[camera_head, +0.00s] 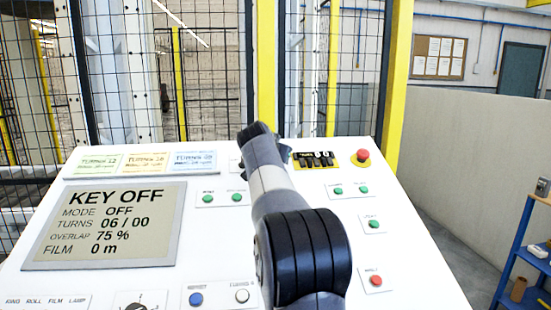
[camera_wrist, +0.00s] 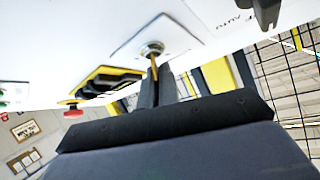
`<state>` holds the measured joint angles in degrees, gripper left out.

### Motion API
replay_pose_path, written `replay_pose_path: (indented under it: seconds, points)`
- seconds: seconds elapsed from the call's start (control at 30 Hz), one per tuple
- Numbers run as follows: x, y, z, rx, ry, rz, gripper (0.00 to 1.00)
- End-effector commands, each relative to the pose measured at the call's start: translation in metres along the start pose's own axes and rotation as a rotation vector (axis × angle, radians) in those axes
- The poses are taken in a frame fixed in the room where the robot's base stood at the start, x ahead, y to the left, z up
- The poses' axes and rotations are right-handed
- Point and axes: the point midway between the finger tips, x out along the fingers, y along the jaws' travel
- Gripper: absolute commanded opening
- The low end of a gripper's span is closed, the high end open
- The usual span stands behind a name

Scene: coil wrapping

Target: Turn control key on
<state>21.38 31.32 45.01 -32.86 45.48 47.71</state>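The control key (camera_wrist: 154,63) shows in the wrist view as a thin yellow piece standing out of a round metal lock (camera_wrist: 152,48) on a white plate. My gripper (camera_wrist: 157,76) has its two dark fingers close together at the key, one on each side, and appears shut on it. In the head view my gripper (camera_head: 265,142) reaches the upper middle of the white control panel (camera_head: 300,215), and my arm hides the key and lock there.
A red emergency button (camera_head: 362,156) and a black-and-yellow device (camera_head: 317,160) sit right of my gripper. Green buttons (camera_head: 208,198), a blue button (camera_head: 196,299) and a selector knob (camera_head: 134,307) are on the panel. A mesh fence (camera_head: 210,80) stands behind. A blue shelf (camera_head: 525,255) is at right.

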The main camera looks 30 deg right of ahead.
Motion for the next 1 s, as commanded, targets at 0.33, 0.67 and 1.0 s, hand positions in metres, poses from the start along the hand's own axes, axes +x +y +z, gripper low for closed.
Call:
replay_pose_path:
  seconds: [0.33,0.67,1.0]
  points:
    - [-0.0005,-0.0017,0.0004,0.237,-0.008,0.229,0.0]
    - [-0.0024,-0.0008,-0.0028,0.465,-0.008,0.445,0.0]
    - [-0.0031,0.0011,-0.0019,0.655,-0.007,0.624,0.0]
